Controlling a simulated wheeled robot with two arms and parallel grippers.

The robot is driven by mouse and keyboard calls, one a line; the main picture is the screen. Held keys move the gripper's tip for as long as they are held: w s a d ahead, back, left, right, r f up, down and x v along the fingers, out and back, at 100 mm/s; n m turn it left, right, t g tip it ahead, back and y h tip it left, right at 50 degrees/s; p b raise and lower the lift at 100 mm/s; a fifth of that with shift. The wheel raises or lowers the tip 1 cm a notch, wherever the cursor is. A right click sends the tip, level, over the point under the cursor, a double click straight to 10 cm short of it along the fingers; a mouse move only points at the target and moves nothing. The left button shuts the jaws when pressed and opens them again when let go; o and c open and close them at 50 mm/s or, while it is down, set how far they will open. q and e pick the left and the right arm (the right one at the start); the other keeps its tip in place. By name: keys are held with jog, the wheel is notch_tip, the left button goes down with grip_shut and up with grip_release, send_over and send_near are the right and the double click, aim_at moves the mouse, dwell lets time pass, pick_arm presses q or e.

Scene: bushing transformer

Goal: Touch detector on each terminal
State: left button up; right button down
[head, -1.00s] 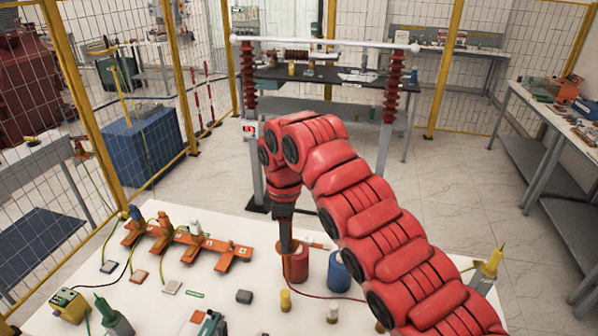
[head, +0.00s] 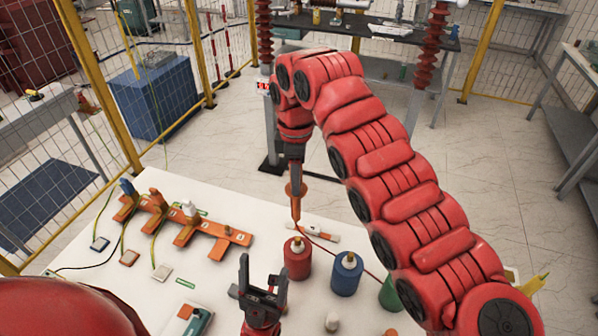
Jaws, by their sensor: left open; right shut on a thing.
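My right gripper (head: 294,160) is shut on an orange detector probe (head: 296,192), held nearly upright with its tip down. The tip appears just above or behind the top of the red terminal (head: 297,260); contact cannot be told. The blue terminal (head: 346,275) stands to the right of the red one. The green terminal (head: 389,296) stands further right, partly hidden by my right arm. My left gripper (head: 262,272) is open and empty, pointing up in front of the red terminal. A red wire runs behind the terminals.
An orange rack (head: 190,226) with coloured clips stands at the left on the white table (head: 225,278). A white-and-orange strip (head: 314,232) lies behind the red terminal. A teal meter (head: 197,321) and a small white-capped piece (head: 331,322) are near the front.

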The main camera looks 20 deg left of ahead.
jog(key=shift+s+r, duration=0.1)
jog(key=shift+s, duration=0.15)
jog(key=shift+w+d+f+b, duration=0.15)
jog(key=shift+w+f+b, duration=0.2)
jog(key=shift+w, duration=0.2)
jog(key=shift+f, duration=0.3)
jog(key=shift+s+f+b, duration=0.3)
jog(key=shift+f+b, duration=0.65)
jog(key=shift+b, duration=0.05)
jog(key=shift+w+f+b, duration=0.2)
jog(key=shift+f+b, duration=0.4)
jog(key=shift+f, duration=0.3)
jog(key=shift+s+r, duration=0.1)
